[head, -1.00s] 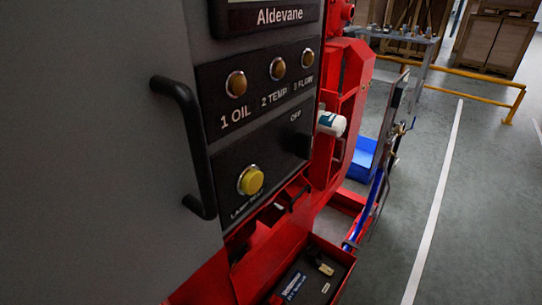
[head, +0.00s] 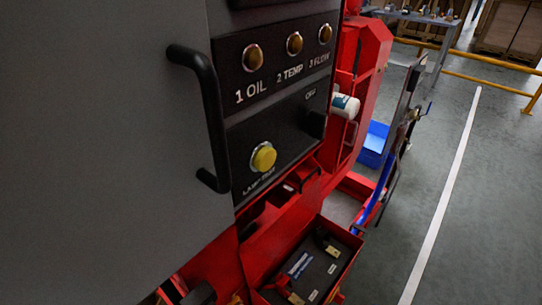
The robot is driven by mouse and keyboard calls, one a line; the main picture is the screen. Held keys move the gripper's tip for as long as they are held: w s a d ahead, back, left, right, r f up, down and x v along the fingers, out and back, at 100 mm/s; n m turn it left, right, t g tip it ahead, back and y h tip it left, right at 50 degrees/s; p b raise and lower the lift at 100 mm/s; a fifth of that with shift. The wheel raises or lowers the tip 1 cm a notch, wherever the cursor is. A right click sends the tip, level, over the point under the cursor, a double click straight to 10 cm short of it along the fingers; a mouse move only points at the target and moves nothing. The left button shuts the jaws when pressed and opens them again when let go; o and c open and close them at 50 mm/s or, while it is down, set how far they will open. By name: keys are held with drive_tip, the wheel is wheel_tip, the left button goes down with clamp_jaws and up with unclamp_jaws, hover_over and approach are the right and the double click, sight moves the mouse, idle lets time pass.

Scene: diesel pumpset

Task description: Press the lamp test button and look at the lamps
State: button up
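The yellow lamp test button (head: 263,157) sits in a metal ring on the black panel, with a partly legible "LAMP TEST" label below it. Three amber lamps sit in a row above: 1 OIL (head: 252,58), 2 TEMP (head: 294,44) and 3 FLOW (head: 325,34). All three look dull brown-amber, with no clear glow. A dark switch marked OFF (head: 316,124) is to the right of the button. My gripper is not in view.
A black bar handle (head: 207,115) stands out from the grey cabinet left of the panel. Below is an open red tray (head: 351,243) with small items. A blue bin (head: 374,143) and hoses are at the right. The grey floor (head: 480,210) beyond is clear.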

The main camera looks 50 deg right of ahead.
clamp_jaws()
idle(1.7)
